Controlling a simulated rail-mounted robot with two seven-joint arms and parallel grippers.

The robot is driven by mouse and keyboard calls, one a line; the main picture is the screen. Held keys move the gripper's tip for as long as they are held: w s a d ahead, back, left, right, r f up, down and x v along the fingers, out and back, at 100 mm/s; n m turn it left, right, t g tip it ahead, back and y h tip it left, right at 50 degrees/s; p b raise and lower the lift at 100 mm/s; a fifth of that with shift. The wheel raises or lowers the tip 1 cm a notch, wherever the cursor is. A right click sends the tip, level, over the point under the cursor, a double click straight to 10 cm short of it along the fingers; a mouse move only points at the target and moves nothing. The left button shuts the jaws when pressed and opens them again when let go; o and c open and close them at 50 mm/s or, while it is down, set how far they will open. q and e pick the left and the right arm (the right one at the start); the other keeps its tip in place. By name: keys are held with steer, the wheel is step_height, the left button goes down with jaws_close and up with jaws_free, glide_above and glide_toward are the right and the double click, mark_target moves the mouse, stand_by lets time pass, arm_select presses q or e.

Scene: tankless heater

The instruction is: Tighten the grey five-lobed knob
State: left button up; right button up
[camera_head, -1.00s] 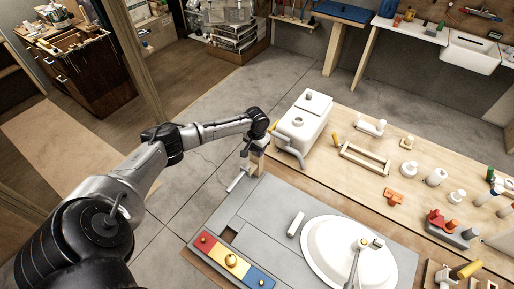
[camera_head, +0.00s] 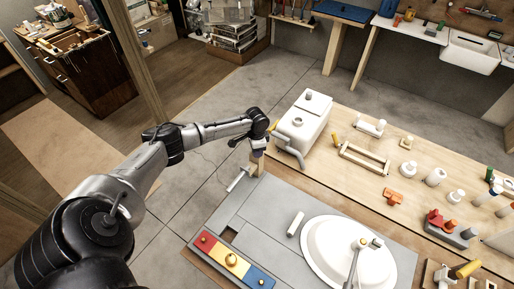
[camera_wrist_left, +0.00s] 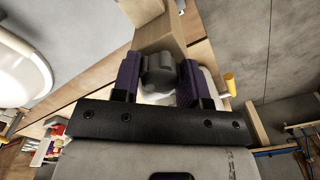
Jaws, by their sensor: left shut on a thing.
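The grey lobed knob (camera_wrist_left: 160,72) shows in the left wrist view, between the two purple fingers of my left gripper (camera_wrist_left: 158,78). The fingers are shut on it, one on each side, and partly cover its lobes. A wooden post (camera_wrist_left: 168,35) stands right beyond the knob. In the head view my left gripper (camera_head: 257,148) is at the table's left edge, beside the white box-shaped unit (camera_head: 298,126). The knob itself is hidden there by the gripper and wrist. My right gripper does not show.
A grey pipe (camera_head: 288,145) on the white unit's front is close to my left wrist. A pale lever (camera_head: 238,180) sticks out below the gripper. Open floor lies left.

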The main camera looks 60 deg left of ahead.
arm_select(q)
steer(key=m, duration=0.4)
steer(key=shift+f, duration=0.15)
steer(key=m, duration=0.3)
steer(key=shift+m+b, duration=0.3)
steer(key=shift+m, duration=0.1)
steer(key=shift+f, duration=0.1)
